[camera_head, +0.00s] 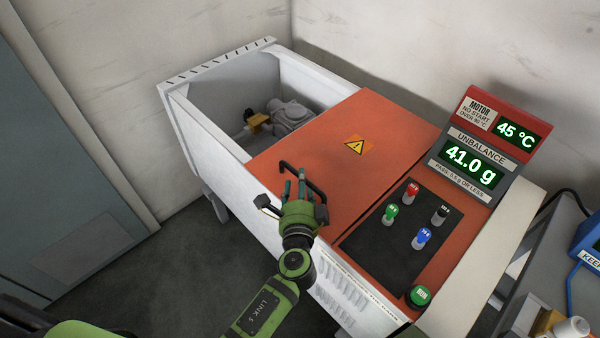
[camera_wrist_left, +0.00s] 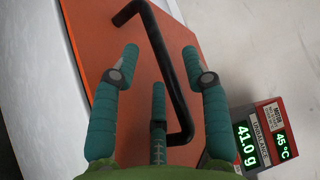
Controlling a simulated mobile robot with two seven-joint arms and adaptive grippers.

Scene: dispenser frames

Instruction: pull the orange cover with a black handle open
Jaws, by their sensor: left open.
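The orange cover (camera_head: 340,125) carries a yellow warning sign and lies over the middle part of the white machine. Its black bar handle (camera_head: 312,185) is near the cover's front edge, partly hidden by my left gripper (camera_head: 294,180). In the left wrist view, the handle (camera_wrist_left: 172,70) runs at a slant between the spread teal fingers of my left gripper (camera_wrist_left: 160,58), with the orange cover (camera_wrist_left: 95,35) behind it. The fingers are open around the handle, and I cannot tell whether any finger touches it. My right gripper is not in view.
Left of the cover, the white box (camera_head: 205,122) is open, with a grey motor (camera_head: 288,117) inside. Right of the cover is a black panel (camera_head: 375,240) with coloured knobs, a green button (camera_head: 420,296) and the unbalance display (camera_head: 466,165). Walls stand behind.

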